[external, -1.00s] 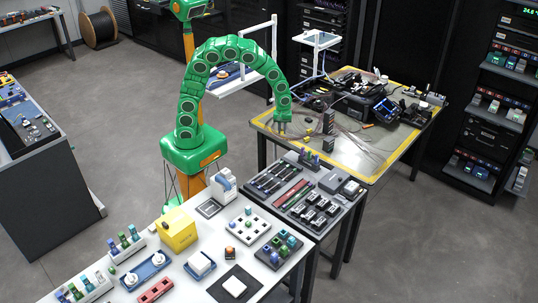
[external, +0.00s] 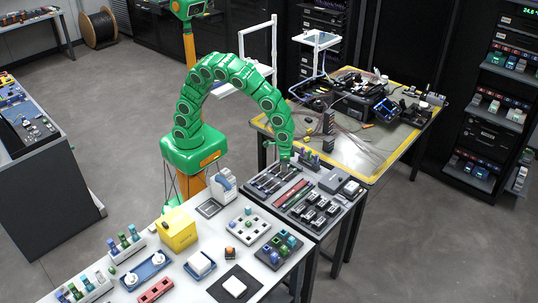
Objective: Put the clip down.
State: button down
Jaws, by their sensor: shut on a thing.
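My green gripper (external: 285,157) is at the end of the arched arm, low over the back edge of the dark tool tray table. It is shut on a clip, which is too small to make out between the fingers. The grey tray (external: 290,207) beneath and in front of the gripper holds dark slots at its left, a red strip (external: 289,195) and several black blocks (external: 315,212). I cannot tell whether the clip touches the tray.
A grey box (external: 332,181) sits at the tray table's right. The yellow-edged bench (external: 377,150) behind holds a splicer (external: 385,110) and loose fibres. A white table (external: 190,225) with several items lies in front.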

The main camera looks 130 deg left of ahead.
jog(key=w+d+m, duration=0.2)
jog(key=d+m, duration=0.2)
jog(key=d, duration=0.3)
jog(key=w+d+f+m, duration=0.1)
jog(key=w+d+m, duration=0.1)
jog(key=d+m, duration=0.2)
jog(key=d, duration=0.3)
jog(key=shift+w+d, duration=0.2)
jog(key=shift+w, duration=0.15)
jog(key=w+d+m, duration=0.3)
jog(key=w+d, duration=0.1)
jog(key=d, duration=1)
jog(key=w+d+m, duration=0.2)
jog(key=w+d, duration=0.2)
jog(key=d, duration=0.9)
jog(key=s+d, duration=0.1)
jog(key=d, duration=0.4)
jog(key=s+d+m, duration=0.1)
jog(key=d, duration=0.4)
jog(key=s+d+m, duration=0.1)
jog(key=s+d, duration=0.1)
jog(key=d, duration=0.3)
jog(key=shift+s+d+f, duration=0.1)
jog(key=shift+d+f, duration=0.1)
jog(key=shift+f, duration=0.2)
jog(key=m, duration=0.2)
send_over(168, 275)
jog(key=shift+f, duration=4.5)
jog(key=shift+f, duration=0.1)
